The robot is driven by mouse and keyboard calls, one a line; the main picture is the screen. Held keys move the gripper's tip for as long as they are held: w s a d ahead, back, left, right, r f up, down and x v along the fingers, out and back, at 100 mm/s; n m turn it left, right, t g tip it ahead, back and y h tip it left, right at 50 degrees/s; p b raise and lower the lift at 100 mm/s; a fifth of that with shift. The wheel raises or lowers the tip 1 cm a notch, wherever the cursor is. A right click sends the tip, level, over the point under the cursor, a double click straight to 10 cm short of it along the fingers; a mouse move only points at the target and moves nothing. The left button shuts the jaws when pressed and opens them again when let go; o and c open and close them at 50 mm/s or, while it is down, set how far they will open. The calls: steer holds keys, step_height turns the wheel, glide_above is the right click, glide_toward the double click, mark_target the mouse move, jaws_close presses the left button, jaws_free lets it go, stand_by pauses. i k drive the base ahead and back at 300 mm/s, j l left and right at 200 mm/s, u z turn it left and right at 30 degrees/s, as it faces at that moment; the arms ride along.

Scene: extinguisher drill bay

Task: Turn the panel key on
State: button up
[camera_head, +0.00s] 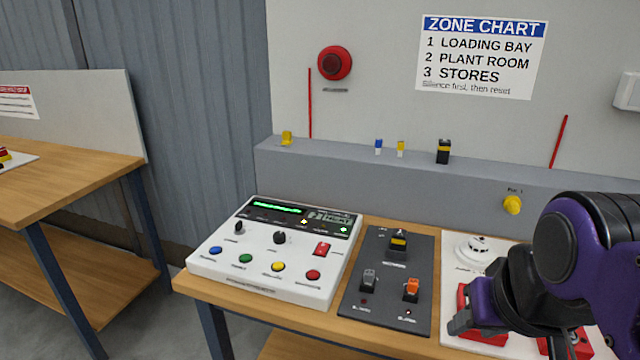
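A white control panel (265,290) with a lit green display (279,208) lies on the wooden bench. Two small black knobs stand on its face, one at the left (238,228) and a larger one near the middle (280,237). I cannot tell which of them is the key, or how it is turned. My gripper (510,336) is at the lower right, over the white board and well to the right of the panel. Its dark fingers look spread apart, with nothing seen between them. Part of the fingers is cut off by the picture's edge.
A dark switch plate (380,310) with rocker switches lies between the panel and the white board (450,262), which carries red units (480,325). Behind is a grey ledge (320,170) with small blocks. Another wooden table (60,180) stands at the left.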

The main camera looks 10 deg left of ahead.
mark_target(238, 227)
steer(key=i+j, duration=0.1)
steer(key=j, duration=0.7)
steer(key=i+j, duration=0.15)
steer(key=j, duration=0.3)
steer(key=i+j, duration=0.1)
steer(key=j, duration=0.3)
